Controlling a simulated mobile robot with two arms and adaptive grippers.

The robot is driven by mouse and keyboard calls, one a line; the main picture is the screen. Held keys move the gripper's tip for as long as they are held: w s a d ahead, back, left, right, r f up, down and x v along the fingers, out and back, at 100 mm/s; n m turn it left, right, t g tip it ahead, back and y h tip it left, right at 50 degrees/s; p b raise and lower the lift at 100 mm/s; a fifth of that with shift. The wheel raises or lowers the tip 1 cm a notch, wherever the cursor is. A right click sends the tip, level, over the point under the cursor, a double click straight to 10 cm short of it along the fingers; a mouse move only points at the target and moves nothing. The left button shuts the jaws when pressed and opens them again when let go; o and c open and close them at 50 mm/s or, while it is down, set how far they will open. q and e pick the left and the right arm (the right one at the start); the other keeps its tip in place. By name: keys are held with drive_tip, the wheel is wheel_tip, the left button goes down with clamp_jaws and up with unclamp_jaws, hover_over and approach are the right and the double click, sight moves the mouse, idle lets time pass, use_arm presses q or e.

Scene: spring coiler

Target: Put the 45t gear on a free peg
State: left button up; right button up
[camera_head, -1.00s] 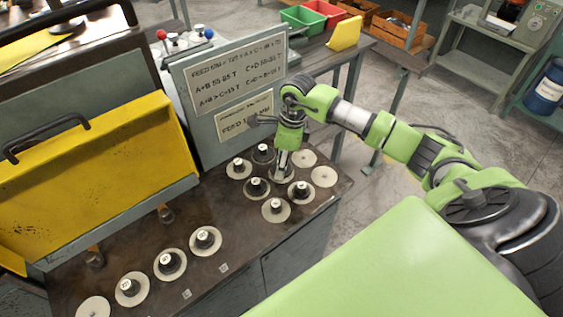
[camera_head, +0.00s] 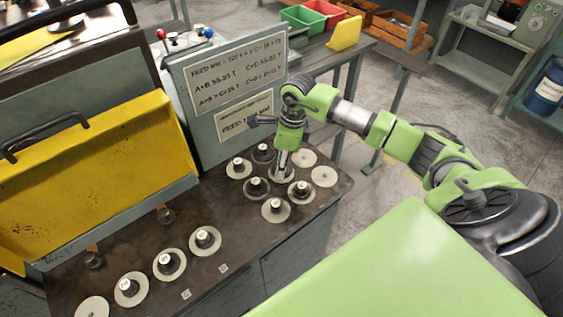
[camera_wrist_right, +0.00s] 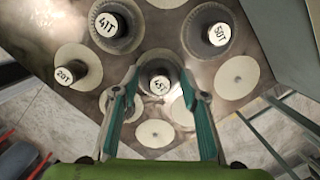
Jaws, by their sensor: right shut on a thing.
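The 45t gear (camera_wrist_right: 158,82) is between the fingers of my right gripper (camera_wrist_right: 159,80) in the right wrist view. Its dark toothed body and white labelled top face the camera. In the head view my right gripper (camera_head: 282,168) points straight down over a pale disc on the bench, and its fingers mostly hide the gear. I cannot tell whether the gear touches the bench. Pale discs without gears show at the bench's right end (camera_head: 324,176), at its back right (camera_head: 303,157) and at the near left (camera_head: 92,308). My left gripper is out of view.
Other gears stand close around, including the 41T gear (camera_wrist_right: 110,27), 50T gear (camera_wrist_right: 213,32) and 20T gear (camera_wrist_right: 76,71). A row of gears (camera_head: 168,263) stands along the near left. The sign board (camera_head: 228,85) and open yellow cover (camera_head: 95,180) rise behind.

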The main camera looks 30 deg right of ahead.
drive_tip(key=shift+f+b, duration=0.45)
idle(0.3)
drive_tip(key=o, duration=1.4)
drive_tip(key=shift+o, duration=0.2)
wheel_tip(320, 180, up, 25)
drive_tip(key=s+d+p, duration=0.1)
drive_tip(key=p, duration=0.7)
drive_tip(key=shift+d+p, duration=0.2)
drive_tip(key=shift+p, duration=0.1)
drive_tip(key=shift+f, duration=0.1)
